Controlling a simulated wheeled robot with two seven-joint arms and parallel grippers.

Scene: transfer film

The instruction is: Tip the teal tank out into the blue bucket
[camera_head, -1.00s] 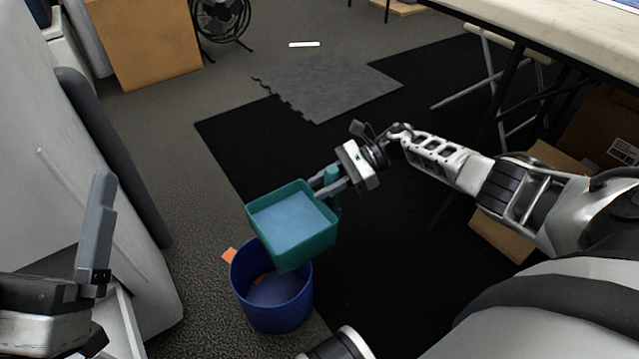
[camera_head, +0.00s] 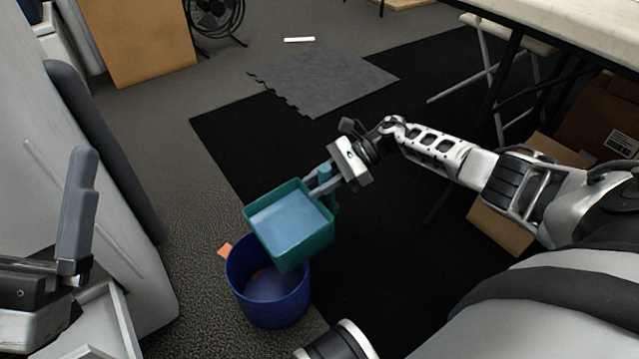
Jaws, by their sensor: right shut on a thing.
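The teal tank (camera_head: 302,250) is an open square box with pale blue contents (camera_head: 288,222). It hangs above the back right part of the blue bucket (camera_head: 268,308), tilted a little. My right gripper (camera_head: 322,186) is shut on the tank at its far right side, by a teal upright part there. The bucket stands on the floor, open at the top, its rim partly hidden by the tank.
A black mat (camera_head: 380,270) and a grey mat piece (camera_head: 325,85) lie on the floor. A table (camera_head: 590,30) with cardboard boxes (camera_head: 500,222) below is at right. A large pale grey body (camera_head: 110,190) stands at left. A fan (camera_head: 214,15) is at the back.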

